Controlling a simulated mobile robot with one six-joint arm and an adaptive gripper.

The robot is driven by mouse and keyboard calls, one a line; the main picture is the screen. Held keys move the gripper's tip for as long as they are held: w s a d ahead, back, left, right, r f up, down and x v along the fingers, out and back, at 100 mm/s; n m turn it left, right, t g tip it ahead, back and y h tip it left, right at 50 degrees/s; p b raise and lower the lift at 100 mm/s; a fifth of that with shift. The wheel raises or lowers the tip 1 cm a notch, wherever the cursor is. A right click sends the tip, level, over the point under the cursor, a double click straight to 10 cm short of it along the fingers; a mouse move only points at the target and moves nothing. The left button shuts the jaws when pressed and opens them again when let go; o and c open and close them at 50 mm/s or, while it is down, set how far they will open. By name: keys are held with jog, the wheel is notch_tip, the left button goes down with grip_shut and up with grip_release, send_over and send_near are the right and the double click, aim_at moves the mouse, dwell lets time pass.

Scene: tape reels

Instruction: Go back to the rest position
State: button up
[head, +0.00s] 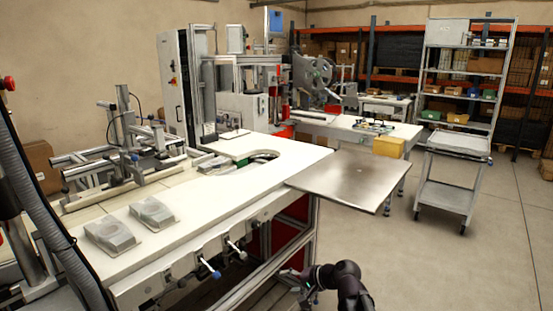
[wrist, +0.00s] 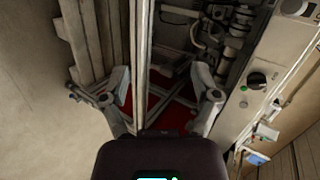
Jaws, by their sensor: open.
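My gripper (head: 298,284) is low at the bottom of the head view, beside the front side of the white workbench and below the level of its top. My black arm bends to the right of it. In the wrist view my gripper (wrist: 162,85) has its two fingers spread wide with nothing held between them. Behind the fingers are the bench's frame posts and a red surface under the bench. No tape reel shows in or at my gripper.
The white workbench (head: 200,210) carries two grey moulded pieces and a metal fixture. A flat metal plate (head: 350,178) juts from its right end, above and behind my gripper. A grey cart (head: 448,190) stands farther right. The floor at right is clear.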

jog(key=s+d+f+n+g+h+p, duration=0.1)
jog(key=s+d+f+n+g+h, duration=0.15)
jog(key=s+d+f+h, duration=0.3)
jog(key=s+d+f+n+g+h, duration=0.2)
jog(key=s+d+g+h, duration=0.1)
jog(key=s+d+h, duration=0.4)
notch_tip(320, 180, up, 20)
jog(key=w+y+p, duration=0.1)
jog(key=y+p, duration=0.1)
jog(key=p, duration=1.8)
jog(key=shift+d+r, duration=0.15)
jog(key=shift+d, duration=0.1)
